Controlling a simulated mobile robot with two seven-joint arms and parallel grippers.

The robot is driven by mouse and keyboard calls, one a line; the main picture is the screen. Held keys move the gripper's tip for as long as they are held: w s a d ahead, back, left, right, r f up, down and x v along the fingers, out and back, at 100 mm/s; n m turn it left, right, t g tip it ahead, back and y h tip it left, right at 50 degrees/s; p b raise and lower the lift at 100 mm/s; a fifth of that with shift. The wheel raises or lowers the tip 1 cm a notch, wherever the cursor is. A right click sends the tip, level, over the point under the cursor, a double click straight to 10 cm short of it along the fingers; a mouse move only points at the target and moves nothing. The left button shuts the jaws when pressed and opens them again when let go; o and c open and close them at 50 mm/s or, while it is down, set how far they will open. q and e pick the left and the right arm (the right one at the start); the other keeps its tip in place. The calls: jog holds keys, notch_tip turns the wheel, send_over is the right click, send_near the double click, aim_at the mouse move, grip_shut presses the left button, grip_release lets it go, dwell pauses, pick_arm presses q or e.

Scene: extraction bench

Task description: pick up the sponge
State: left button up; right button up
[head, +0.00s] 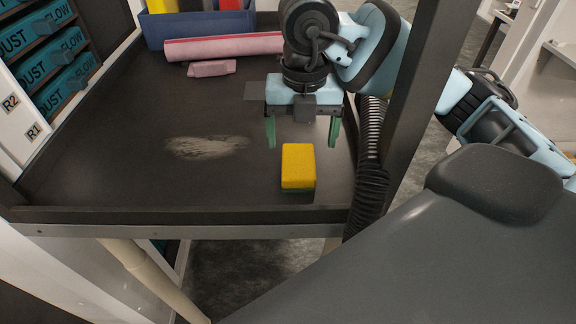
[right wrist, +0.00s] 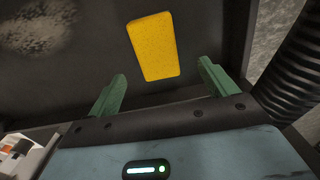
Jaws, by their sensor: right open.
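The sponge (head: 298,165) is a yellow block with a green underside. It lies on the dark bench tray near its front right part. It also shows in the right wrist view (right wrist: 154,46), beyond the fingertips. My right gripper (head: 303,143) is open and empty, with its green fingers pointing down. In the head view it is just behind the sponge; in the right wrist view its fingers (right wrist: 163,77) are spread wider than the sponge, which does not appear to be touched. My left gripper is not in view.
The dark tray (head: 110,165) has raised edges at the front and right. A pale dusty patch (head: 207,146) lies left of the sponge. A pink roll (head: 224,46), a small pink block (head: 211,68) and a blue bin (head: 200,27) stand behind. A black ribbed hose (head: 371,165) hangs at the right edge.

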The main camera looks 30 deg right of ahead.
aim_at(298, 160)
jog(key=shift+w+f+b, duration=0.1)
jog(key=shift+f+b, duration=0.3)
jog(key=shift+f, duration=1.25)
jog(key=shift+w+f, duration=0.15)
jog(key=shift+f, duration=1)
jog(key=shift+w+f, duration=0.1)
jog(key=shift+f, duration=1)
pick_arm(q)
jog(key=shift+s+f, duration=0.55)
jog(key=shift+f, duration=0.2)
pick_arm(e)
jog(key=shift+c, duration=0.4)
jog(key=c, duration=1)
